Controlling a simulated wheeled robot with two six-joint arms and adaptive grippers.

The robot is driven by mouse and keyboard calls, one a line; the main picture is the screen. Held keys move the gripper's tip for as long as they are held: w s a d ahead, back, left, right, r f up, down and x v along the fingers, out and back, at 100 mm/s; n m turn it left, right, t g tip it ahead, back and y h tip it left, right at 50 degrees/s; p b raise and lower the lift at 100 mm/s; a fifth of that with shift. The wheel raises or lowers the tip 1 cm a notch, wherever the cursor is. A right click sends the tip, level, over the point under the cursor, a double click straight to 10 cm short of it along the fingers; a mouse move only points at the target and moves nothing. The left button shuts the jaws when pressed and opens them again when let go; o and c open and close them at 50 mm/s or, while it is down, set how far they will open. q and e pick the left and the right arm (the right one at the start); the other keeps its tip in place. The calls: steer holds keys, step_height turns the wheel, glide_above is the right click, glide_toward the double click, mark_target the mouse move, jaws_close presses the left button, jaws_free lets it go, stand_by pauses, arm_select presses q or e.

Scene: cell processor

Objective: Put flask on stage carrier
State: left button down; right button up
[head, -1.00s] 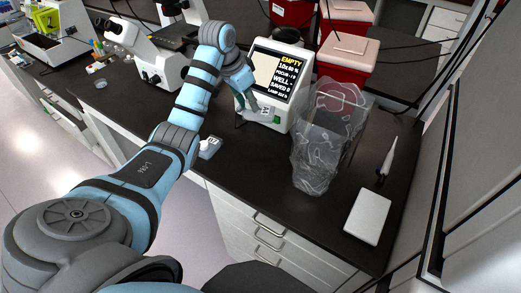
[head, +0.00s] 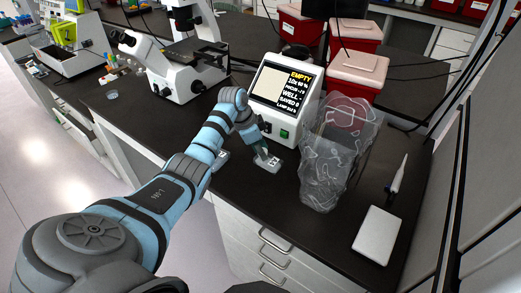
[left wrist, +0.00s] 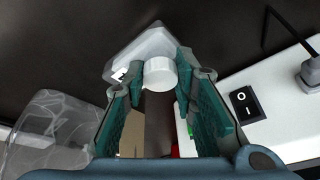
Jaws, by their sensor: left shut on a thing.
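The flask (head: 270,163) is a small clear vessel with a white cap and a dark-marked label. My left gripper (head: 262,152) is shut on it, in front of the white screen unit. In the left wrist view the flask (left wrist: 150,42) shows beyond the fingers, with its white cap (left wrist: 160,74) between the fingertips of my left gripper (left wrist: 163,88). I cannot tell whether the flask touches the counter. The microscope (head: 178,72) stands at the back left with a dark stage (head: 197,52). The stage carrier itself is not clear at this size. My right gripper is not in view.
The screen unit (head: 275,120) reads EMPTY. A crumpled clear bag (head: 335,160) stands right of the flask. A white box (head: 376,235) and a pipette (head: 398,175) lie farther right. A small pale object (head: 222,156) sits partly behind my arm. Red bins (head: 353,75) stand behind.

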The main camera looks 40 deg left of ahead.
arm_select(q)
steer(key=c, duration=1.3)
jaws_free()
steer(key=shift+a, duration=0.1)
